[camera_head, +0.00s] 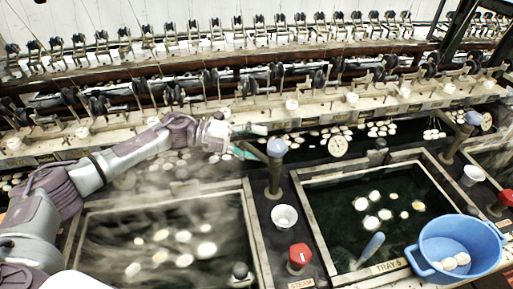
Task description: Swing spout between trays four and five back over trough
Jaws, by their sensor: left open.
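The spout (274,180) stands as a dark post with a blue-grey knob on the divider between the two front trays. Part of its pipe near the knob is hard to make out by my gripper. My left gripper (256,142) is open, its fingers just left of the knob; I cannot tell whether they touch it. The left tray (249,225), partly veiled by steam, and the right tray (300,195), labelled TRAY 5, hold dark water with pale cocoons. The trough (300,140) runs behind them with floating cocoons. My right gripper is out of view.
A blue basin (430,240) with cocoons sits over tray five's front right corner. A white cup (284,217) and a red STEAM knob (299,256) stand on the divider. The reeling machine (230,85) spans the back.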

